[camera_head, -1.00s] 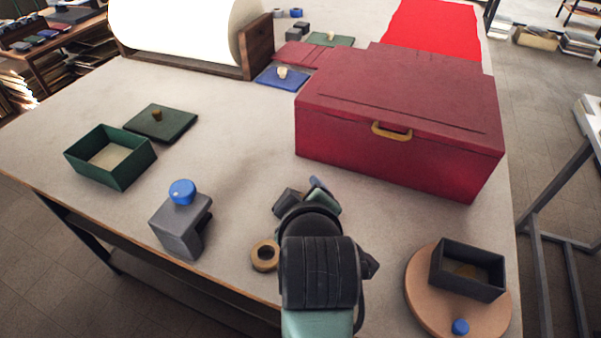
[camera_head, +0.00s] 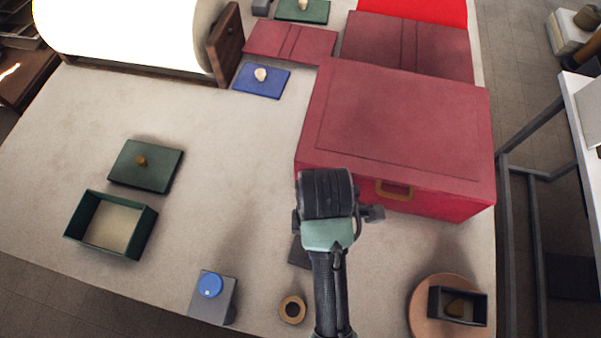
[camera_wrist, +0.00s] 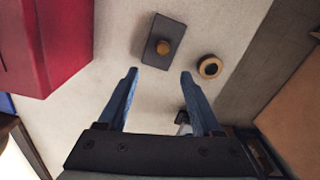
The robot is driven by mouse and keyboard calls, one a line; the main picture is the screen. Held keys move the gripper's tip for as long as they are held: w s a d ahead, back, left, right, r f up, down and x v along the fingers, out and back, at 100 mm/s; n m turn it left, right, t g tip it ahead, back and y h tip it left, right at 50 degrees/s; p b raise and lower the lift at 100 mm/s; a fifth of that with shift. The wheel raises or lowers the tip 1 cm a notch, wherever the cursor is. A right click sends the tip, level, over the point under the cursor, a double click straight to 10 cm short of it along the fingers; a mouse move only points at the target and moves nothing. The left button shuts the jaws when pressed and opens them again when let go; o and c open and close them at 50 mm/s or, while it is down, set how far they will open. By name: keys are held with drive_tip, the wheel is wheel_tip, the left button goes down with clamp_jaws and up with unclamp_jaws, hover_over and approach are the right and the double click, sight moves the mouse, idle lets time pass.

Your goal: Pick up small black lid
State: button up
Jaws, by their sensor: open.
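The small black lid (camera_wrist: 165,40) is a dark flat rectangle with a brass knob (camera_wrist: 163,47), lying on the table in the wrist view. In the head view only a dark edge of it (camera_head: 299,252) shows beside my arm, which hides the rest. My gripper (camera_wrist: 159,73) is open, with two blue fingers apart and nothing between them. In the wrist picture the lid appears just beyond the fingertips, with its knob roughly between their lines. No contact shows, and the height gap is hard to judge. In the head view my fingers are hidden behind the wrist.
A large red box (camera_head: 400,120) stands close behind my wrist. A tan ring (camera_head: 292,309) and a grey block with a blue knob (camera_head: 212,297) are near the front edge. A black open box (camera_head: 434,304) sits on a round board at right. A green box (camera_head: 141,237) is left.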

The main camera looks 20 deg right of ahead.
drive_tip(key=f, duration=0.6)
drive_tip(key=shift+s+f+b, duration=0.3)
drive_tip(key=shift+f+b, duration=0.05)
drive_tip(key=shift+d+f+p, duration=0.1)
drive_tip(key=shift+f+p, duration=0.6)
drive_tip(key=shift+f, duration=2.3)
clamp_jaws()
